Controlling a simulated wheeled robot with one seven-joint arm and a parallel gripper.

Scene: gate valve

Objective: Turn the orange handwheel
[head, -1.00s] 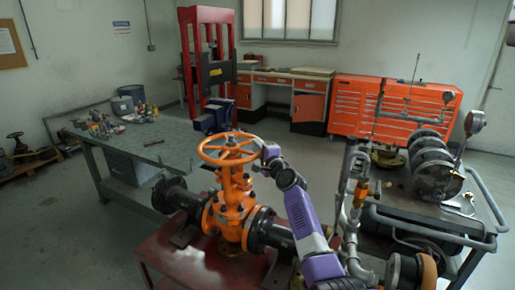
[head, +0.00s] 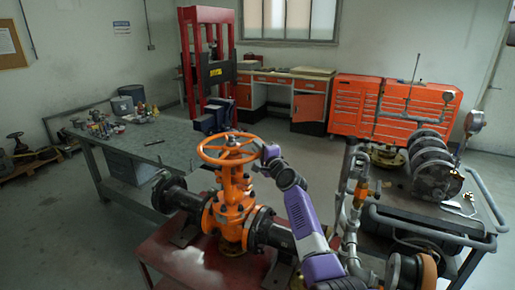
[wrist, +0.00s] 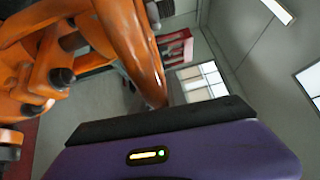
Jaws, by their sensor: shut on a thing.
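The orange handwheel (head: 232,142) sits level on top of an orange gate valve (head: 233,208) in the head view. Black flanged pipe ends run out to both sides of the valve. My gripper (head: 264,158) is at the right side of the wheel's rim, shut on it. The purple arm reaches in from the lower right. In the wrist view the orange rim (wrist: 137,48) passes close beside the black finger pad and purple gripper body. The exact contact between the fingers and rim is hidden there.
The valve stands on a red table (head: 190,268). A workbench (head: 165,150) with small items is behind left. A cart (head: 440,250) with pipework and round flanges stands close on the right, near my arm. An orange tool cabinet (head: 350,105) is at the back.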

